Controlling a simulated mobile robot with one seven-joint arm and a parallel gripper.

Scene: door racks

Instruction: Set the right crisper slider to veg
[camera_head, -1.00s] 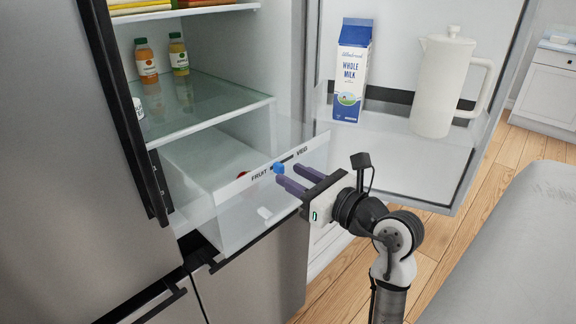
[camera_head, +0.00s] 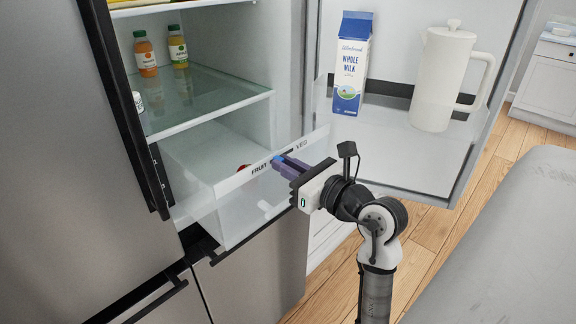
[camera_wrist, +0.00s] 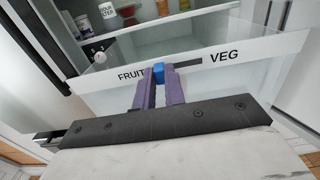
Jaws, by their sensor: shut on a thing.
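The crisper drawer (camera_head: 240,209) is a clear bin in the lower part of the fridge, with a slider track on its front between the words FRUIT and VEG. The blue slider knob (camera_wrist: 158,70) sits at the FRUIT end of the track in the wrist view. It also shows as a small blue spot in the head view (camera_head: 278,159). My gripper (camera_head: 283,162) is at the drawer front with its purple fingers closed on the knob. In the wrist view the fingers (camera_wrist: 159,78) are on either side of the knob.
The open fridge door (camera_head: 400,150) at the right holds a milk carton (camera_head: 351,65) and a white pitcher (camera_head: 443,78). Juice bottles (camera_head: 146,55) stand on the glass shelf (camera_head: 205,100) above the drawer.

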